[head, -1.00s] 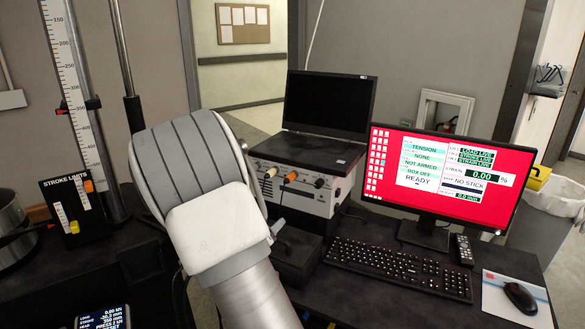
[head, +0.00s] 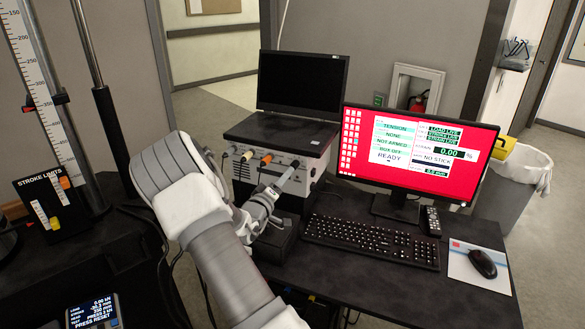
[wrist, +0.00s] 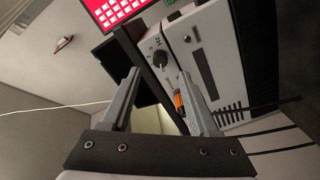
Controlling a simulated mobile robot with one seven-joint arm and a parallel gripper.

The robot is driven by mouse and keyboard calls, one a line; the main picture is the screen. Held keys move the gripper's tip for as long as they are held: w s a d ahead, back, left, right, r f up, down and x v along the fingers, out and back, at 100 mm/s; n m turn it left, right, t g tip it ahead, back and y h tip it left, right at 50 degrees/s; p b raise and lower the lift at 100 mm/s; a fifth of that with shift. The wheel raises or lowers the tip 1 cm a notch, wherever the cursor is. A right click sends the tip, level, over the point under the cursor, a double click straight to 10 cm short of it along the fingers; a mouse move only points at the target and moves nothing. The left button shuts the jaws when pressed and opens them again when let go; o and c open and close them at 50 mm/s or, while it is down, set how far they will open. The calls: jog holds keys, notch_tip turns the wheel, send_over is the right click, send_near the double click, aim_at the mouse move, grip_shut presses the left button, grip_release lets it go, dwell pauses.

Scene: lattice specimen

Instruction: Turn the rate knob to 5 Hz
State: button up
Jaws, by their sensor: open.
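The white-fronted control box (head: 240,186) stands under the laptop in the head view. In the wrist view a round black knob (wrist: 160,59) shows on the pale panel, just beyond and between my fingertips (wrist: 160,76). My gripper is open, its fingers apart and empty.
A monitor (head: 425,150) and keyboard (head: 370,241) are on the right.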

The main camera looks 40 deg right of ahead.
aim_at(295, 165)
jog(key=x, duration=0.7)
jog(key=shift+w+d, duration=0.1)
grip_shut()
